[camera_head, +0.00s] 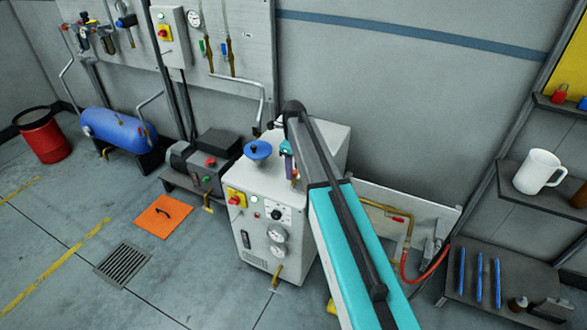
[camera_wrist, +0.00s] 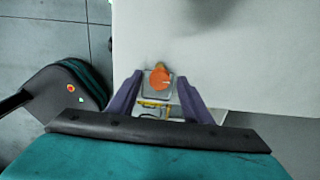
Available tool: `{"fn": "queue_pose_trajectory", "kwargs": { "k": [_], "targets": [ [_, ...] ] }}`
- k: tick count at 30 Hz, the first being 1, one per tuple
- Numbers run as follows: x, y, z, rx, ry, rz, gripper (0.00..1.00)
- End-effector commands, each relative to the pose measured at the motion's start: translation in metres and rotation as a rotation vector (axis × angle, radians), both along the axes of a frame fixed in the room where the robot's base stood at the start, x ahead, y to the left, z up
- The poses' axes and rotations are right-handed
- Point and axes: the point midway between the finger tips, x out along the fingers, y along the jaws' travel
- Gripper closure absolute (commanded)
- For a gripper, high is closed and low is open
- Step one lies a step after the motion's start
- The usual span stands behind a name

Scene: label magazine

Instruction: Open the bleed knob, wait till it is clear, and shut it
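A round orange knob (camera_wrist: 160,78), likely the bleed knob, shows in the wrist view beside the edge of a pale cabinet top. A squarish grey piece (camera_wrist: 146,92) lies behind and below it, with yellow bits lower down. My gripper (camera_wrist: 160,77) has its two purple fingers spread on either side of the knob, with a gap on each side. In the head view my gripper (camera_head: 289,162) points down at the top of the white cabinet (camera_head: 264,184). My arm hides part of that top, and I cannot make out whether any fluid is clear.
A shelf with a white mug (camera_head: 538,171) is at the right. The floor at front left is mostly open.

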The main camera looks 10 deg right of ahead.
Motion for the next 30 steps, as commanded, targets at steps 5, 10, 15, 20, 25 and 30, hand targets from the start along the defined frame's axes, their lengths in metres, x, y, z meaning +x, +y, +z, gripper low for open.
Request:
{"fn": "queue_pose_trajectory", "kwargs": {
  "k": [5, 10, 15, 20, 25, 30],
  "targets": [
    [0.000, 0.000, 0.000, 0.001, 0.001, 0.001, 0.55],
    [0.000, 0.000, 0.001, 0.001, 0.001, 0.002, 0.55],
    [0.000, 0.000, 0.008, 0.001, 0.001, 0.002, 0.55],
    [0.000, 0.000, 0.023, 0.001, -0.001, 0.002, 0.55],
    [0.000, 0.000, 0.045, 0.000, -0.001, 0.002, 0.55],
    [0.001, 0.000, 0.067, 0.000, -0.001, 0.001, 0.55]
  ]
}}
